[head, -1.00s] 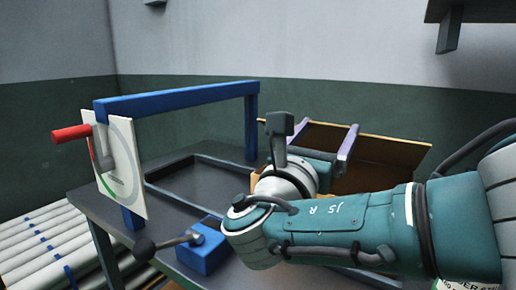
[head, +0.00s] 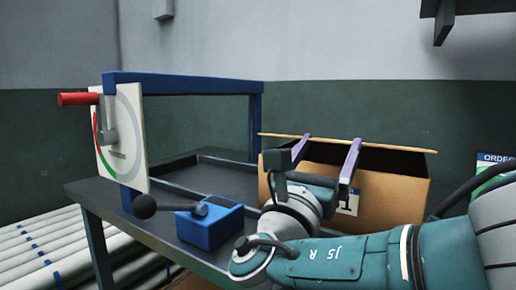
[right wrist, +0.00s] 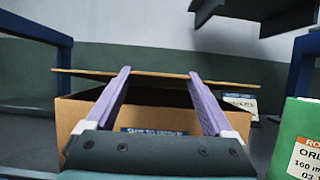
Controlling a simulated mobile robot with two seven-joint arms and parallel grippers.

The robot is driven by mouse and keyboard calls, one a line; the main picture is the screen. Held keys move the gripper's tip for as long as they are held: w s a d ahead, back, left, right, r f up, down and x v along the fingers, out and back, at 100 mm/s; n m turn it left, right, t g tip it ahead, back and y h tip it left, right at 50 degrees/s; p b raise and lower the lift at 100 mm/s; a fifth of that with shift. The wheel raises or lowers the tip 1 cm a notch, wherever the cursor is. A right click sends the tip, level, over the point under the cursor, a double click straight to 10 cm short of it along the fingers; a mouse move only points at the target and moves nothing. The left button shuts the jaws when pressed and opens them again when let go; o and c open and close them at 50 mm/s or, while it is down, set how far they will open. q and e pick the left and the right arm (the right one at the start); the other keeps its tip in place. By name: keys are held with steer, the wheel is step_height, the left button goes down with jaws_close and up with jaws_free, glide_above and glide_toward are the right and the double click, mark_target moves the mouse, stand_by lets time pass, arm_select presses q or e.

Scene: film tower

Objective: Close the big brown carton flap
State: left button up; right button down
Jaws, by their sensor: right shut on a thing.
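The big brown carton (head: 395,200) stands on the dark table, and its front also shows in the right wrist view (right wrist: 75,115). Its flap (head: 400,149) is seen almost edge-on as a thin, near-level strip at the top, with a dark gap under it. In the right wrist view the flap (right wrist: 160,74) spans the tips of my purple fingers. My right gripper (head: 330,142) is shut on the flap, with its two fingers well apart along it. The exact grip contact is hard to see. My left gripper is not in view.
A blue frame (head: 190,88) with a dial panel (head: 125,150) and red handle (head: 78,99) stands left of the carton. A blue block (head: 210,228) with a black-knobbed lever sits in front. White rollers (head: 45,250) lie lower left. A dark shelf (head: 470,8) hangs upper right.

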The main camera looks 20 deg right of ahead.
steer(key=shift+a+f+b, duration=0.1)
steer(key=shift+f+b, duration=0.4)
steer(key=shift+f, duration=0.6)
jaws_free()
steer(key=shift+r, duration=0.1)
steer(key=v, duration=1)
